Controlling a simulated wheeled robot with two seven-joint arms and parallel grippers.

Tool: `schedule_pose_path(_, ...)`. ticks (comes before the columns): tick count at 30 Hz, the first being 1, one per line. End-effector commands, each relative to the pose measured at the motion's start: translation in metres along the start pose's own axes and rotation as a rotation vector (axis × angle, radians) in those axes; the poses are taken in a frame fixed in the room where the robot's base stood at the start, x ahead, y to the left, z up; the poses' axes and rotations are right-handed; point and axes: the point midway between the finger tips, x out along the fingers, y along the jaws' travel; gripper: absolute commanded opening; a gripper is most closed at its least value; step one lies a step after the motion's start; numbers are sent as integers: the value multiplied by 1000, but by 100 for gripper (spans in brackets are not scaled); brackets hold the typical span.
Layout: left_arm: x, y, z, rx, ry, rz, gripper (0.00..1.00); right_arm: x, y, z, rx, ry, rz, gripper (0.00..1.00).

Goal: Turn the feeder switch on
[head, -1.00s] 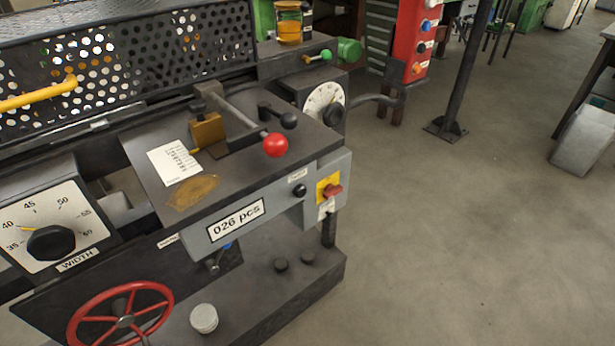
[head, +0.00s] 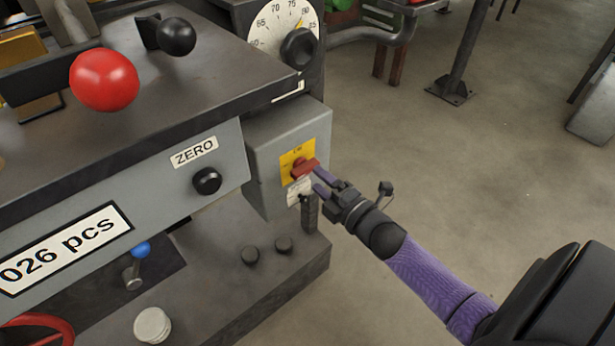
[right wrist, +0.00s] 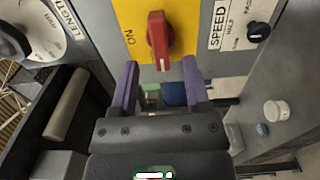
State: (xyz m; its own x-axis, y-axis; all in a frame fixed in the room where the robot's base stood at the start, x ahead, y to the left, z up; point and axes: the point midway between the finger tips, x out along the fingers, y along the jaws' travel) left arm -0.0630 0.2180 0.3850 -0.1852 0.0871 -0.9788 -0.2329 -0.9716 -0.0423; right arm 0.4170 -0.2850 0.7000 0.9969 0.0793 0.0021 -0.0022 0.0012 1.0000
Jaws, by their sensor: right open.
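The feeder switch, a red knob (head: 305,168), sits on a yellow plate (head: 287,160) on the end of a grey box (head: 270,145). In the right wrist view the red knob (right wrist: 158,38) points toward my gripper, and "ON" is printed on the yellow plate (right wrist: 182,22) to its left. My right gripper (head: 318,180) is open, with its purple fingers close to the switch. In the right wrist view the gripper (right wrist: 160,70) has one finger on each side of the knob's lower end. I cannot tell whether they touch it. My left gripper is out of view.
A black knob (head: 207,180) under a ZERO label and a counter label (head: 65,248) are on the grey front panel. A large red ball handle (head: 104,80) stands above the machine top. A dial (head: 298,45) is behind the box. Open floor lies to the right.

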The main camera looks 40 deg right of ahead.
Motion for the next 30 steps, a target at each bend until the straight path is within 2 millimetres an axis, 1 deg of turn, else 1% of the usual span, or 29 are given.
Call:
schedule_pose_path(1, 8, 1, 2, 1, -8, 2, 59, 10, -4, 0, -2, 1, -1, 60)
schedule_pose_path(3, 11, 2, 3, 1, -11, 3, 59, 21, -4, 0, -1, 1, -1, 60)
schedule_pose_path(6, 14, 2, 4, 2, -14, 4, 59, 30, -2, 0, -1, 0, -2, 60)
schedule_pose_path(9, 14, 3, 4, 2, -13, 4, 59, 33, -1, 0, 0, 0, -2, 60)
schedule_pose_path(14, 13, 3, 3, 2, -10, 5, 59, 34, 0, 0, 1, -1, -2, 60)
schedule_pose_path(15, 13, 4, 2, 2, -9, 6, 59, 33, 0, 0, 1, -1, -2, 58)
schedule_pose_path(20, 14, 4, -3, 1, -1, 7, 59, 33, 0, 0, 1, -1, -2, 24)
schedule_pose_path(21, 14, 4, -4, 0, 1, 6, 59, 33, 0, 0, 1, -1, -2, 16)
schedule_pose_path(23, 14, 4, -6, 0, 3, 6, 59, 33, -1, 0, 1, -1, -2, 3)
schedule_pose_path(24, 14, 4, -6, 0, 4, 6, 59, 33, -1, 0, 1, -1, -2, 0)
schedule_pose_path(30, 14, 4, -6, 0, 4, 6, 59, 33, -1, 0, 2, -1, -3, 0)
